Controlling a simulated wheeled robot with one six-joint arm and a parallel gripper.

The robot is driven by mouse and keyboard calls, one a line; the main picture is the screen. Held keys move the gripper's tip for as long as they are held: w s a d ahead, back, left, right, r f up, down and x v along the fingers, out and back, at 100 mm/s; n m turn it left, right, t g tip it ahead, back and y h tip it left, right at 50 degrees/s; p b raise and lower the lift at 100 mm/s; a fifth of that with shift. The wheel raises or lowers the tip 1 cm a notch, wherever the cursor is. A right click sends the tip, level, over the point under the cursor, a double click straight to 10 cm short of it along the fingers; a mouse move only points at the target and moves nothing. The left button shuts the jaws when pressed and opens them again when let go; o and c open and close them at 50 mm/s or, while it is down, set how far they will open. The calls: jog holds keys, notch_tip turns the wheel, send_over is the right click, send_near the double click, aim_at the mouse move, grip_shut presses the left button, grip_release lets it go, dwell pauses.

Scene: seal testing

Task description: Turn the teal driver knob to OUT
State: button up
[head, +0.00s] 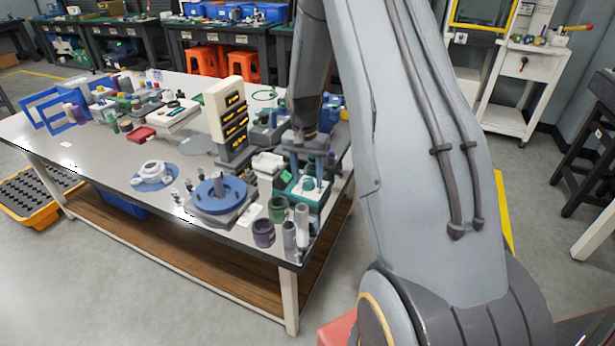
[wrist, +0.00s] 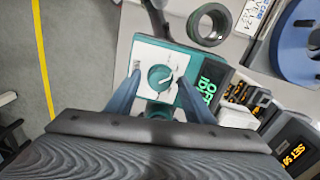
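The teal driver (head: 305,192) stands near the right front corner of the bench. In the wrist view its teal knob (wrist: 159,77) sits on a white panel (wrist: 142,57), with a second teal round part (wrist: 158,110) below it. A green display (wrist: 210,90) on the driver's side is partly readable. My gripper (wrist: 160,79) is open, with one finger on each side of the knob. Contact with the knob cannot be told. In the head view my gripper (head: 307,168) is directly over the driver and partly hides it.
A blue round fixture (head: 220,190) and several dark and grey cylinders (head: 263,233) stand close left of the driver. A cream tower with orange displays (head: 228,115) rises behind. A dark ring (wrist: 209,24) lies beside the driver. The bench's right edge is close.

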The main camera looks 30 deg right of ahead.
jog(key=c, duration=1)
jog(key=shift+n, duration=0.3)
jog(key=n, duration=0.3)
jog(key=shift+n+p, duration=0.3)
jog(key=shift+p, duration=0.1)
jog(key=shift+n+p, duration=0.35)
jog(key=shift+n, duration=1.45)
jog(key=o, duration=1)
jog(key=shift+o, duration=0.2)
